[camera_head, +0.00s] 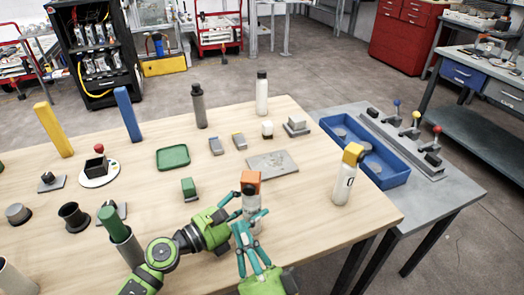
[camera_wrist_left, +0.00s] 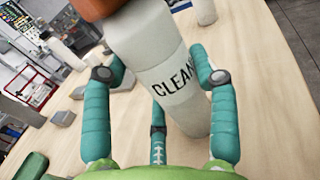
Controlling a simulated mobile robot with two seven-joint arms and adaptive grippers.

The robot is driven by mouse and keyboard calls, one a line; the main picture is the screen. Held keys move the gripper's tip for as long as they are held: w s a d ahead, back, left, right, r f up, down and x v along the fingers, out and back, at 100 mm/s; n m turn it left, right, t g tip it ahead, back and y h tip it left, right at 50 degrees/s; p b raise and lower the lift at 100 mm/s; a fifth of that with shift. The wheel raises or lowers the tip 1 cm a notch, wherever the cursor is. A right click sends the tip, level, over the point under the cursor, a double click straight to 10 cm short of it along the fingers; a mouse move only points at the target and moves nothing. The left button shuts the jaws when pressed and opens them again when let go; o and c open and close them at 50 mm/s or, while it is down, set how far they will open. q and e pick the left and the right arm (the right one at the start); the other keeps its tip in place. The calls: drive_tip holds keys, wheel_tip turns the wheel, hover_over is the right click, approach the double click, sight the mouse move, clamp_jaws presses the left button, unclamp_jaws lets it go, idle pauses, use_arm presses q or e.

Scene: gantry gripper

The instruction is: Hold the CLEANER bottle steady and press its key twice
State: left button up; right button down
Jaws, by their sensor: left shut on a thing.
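The CLEANER bottle (camera_head: 250,201), white with an orange top, stands near the front middle of the wooden table. In the left wrist view the bottle (camera_wrist_left: 165,75) shows part of its black lettering; its orange top is cut off by the upper edge. My left gripper (camera_head: 243,211) comes from the left and is shut around the bottle's body, with its teal fingers on both sides. My right gripper (camera_head: 243,232) comes up from the bottom edge, in front of the bottle and below its orange top. Its teal fingers overlap the bottle's lower part, so their opening is unclear.
A white bottle with a yellow top (camera_head: 346,178) stands to the right. A small green block (camera_head: 189,188) and a green cylinder in a grey holder (camera_head: 118,232) are to the left. A grey plate (camera_head: 273,162) lies behind. A blue tray (camera_head: 368,172) is on the side table.

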use_arm(q)
drive_tip(key=o, duration=1.5)
drive_tip(key=v, duration=1.2)
